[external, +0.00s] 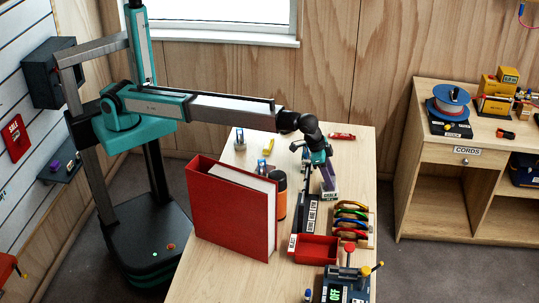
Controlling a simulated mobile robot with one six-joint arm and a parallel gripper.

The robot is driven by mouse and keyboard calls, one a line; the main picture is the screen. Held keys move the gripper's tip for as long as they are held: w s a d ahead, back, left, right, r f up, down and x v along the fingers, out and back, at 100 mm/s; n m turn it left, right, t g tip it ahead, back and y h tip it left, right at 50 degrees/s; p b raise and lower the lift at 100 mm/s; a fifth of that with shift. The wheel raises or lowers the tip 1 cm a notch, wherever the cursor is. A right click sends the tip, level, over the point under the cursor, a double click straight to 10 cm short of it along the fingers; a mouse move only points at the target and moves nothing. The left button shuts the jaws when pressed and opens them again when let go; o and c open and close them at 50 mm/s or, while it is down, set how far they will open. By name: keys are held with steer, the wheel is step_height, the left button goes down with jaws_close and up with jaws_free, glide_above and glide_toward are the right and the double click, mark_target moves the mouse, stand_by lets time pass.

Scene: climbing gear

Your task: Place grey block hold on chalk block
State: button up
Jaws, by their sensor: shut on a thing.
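My gripper (328,186) points down over the right part of the wooden table. It is shut, with its fingertips just above a small block with a white label (331,196), which seems to read "CHALK". I take this to be the chalk block. The grey block hold cannot be made out separately; the thing between the fingers is too small and covered by them. I cannot tell whether it touches the chalk block.
A large red binder (232,208) and an orange-and-black cylinder (279,196) stand left of my gripper. A rack of coloured discs (352,222), a red tray (315,250) and a lever box (346,286) lie nearer the front. The table's right edge is close.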

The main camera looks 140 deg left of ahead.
steer(key=shift+f, duration=0.25)
steer(key=o, duration=1.1)
steer(key=shift+c, duration=0.2)
steer(key=b+v, duration=0.3)
steer(key=v, duration=0.9)
steer(key=shift+r, duration=0.15)
